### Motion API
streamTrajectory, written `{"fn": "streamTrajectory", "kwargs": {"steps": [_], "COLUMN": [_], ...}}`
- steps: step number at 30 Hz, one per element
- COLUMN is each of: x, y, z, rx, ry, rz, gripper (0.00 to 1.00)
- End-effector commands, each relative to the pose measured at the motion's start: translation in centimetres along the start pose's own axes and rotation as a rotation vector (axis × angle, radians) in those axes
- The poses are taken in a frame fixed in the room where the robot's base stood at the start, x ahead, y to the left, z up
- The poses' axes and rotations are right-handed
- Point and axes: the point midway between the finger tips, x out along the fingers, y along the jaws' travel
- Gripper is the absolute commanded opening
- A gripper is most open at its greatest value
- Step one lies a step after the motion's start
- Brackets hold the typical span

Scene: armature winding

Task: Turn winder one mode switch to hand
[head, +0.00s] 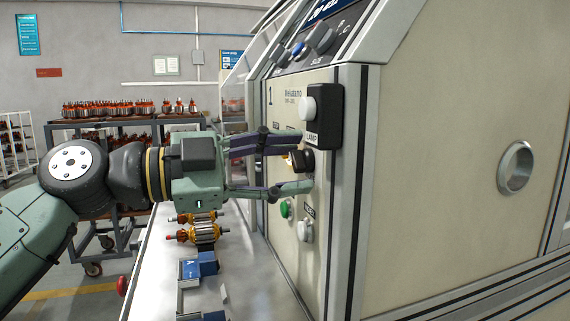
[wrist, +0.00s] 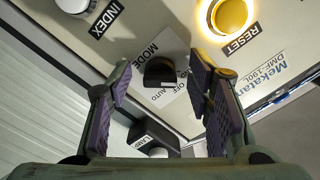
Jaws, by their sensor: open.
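The mode switch is a black rotary knob (wrist: 160,71) on a pale plate marked MODE, with OFF and AUTO readable, in the wrist view. The knob also shows in the head view (head: 303,160) on the cream front panel of the winder marked 1. I cannot tell which position it points to, and no HAND mark is readable. My gripper (wrist: 161,80) is open, with a finger on each side of the knob and visible gaps between. In the head view my gripper (head: 300,163) reaches the panel from the left, fingers above and below the knob.
A lit yellow RESET button (wrist: 229,15) and a white INDEX button (wrist: 75,4) flank the knob. A black LAMP box (head: 325,118) juts out close to the upper finger. A green button (head: 285,208) sits lower. Wound armatures (head: 195,232) and blue blocks (head: 200,266) lie on the bench below.

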Motion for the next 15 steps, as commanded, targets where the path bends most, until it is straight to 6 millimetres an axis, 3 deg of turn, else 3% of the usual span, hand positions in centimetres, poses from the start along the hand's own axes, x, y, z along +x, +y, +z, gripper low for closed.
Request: {"fn": "streamTrajectory", "kwargs": {"steps": [7, 15], "x": [-1.1, -6.6], "y": [-0.1, -0.1], "z": [0.0, 0.0], "rx": [0.0, 0.0], "ry": [0.0, 0.0], "rz": [-0.004, -0.006], "gripper": [0.46, 0.46]}}
